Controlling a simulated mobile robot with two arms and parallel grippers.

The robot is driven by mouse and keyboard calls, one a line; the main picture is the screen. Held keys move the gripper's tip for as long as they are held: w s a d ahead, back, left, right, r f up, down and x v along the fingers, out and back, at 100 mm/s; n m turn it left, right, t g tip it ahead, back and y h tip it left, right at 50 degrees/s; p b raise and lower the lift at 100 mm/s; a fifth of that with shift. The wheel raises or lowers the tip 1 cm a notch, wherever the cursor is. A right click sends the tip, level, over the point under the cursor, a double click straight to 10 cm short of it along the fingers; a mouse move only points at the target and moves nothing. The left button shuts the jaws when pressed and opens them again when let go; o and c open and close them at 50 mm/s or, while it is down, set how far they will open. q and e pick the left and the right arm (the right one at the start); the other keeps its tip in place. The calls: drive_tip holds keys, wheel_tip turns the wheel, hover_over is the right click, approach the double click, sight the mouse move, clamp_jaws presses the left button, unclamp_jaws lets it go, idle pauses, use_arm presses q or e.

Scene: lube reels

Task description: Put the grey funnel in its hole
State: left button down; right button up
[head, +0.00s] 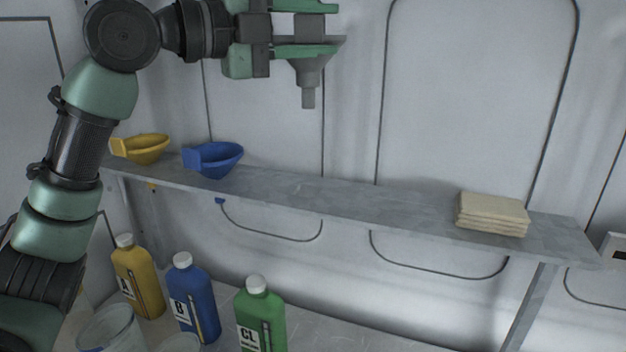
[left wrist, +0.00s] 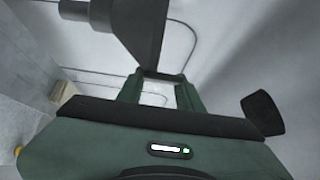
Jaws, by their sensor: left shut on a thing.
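The grey funnel (head: 308,72) is held in the air by my left gripper (head: 318,27), high above the shelf. Its spout points down. My left gripper is shut on its upper part. In the left wrist view the funnel (left wrist: 128,22) shows at the top, beyond the fingers (left wrist: 160,82). The grey shelf (head: 330,203) is below and clear of the spout. A hole for the grey funnel cannot be made out on it. My right gripper is not in view.
A yellow funnel (head: 143,148) and a blue funnel (head: 214,158) sit in the shelf's left part, with tips showing underneath. Folded cloths (head: 492,214) lie at the right. Yellow (head: 140,280), blue (head: 195,300) and green (head: 262,318) bottles stand below. The shelf's middle looks free.

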use_arm(q)
wheel_tip(320, 180, down, 18)
drive_tip(key=p, duration=0.3)
drive_tip(key=shift+s+r, duration=0.1)
drive_tip(key=shift+s, duration=0.15)
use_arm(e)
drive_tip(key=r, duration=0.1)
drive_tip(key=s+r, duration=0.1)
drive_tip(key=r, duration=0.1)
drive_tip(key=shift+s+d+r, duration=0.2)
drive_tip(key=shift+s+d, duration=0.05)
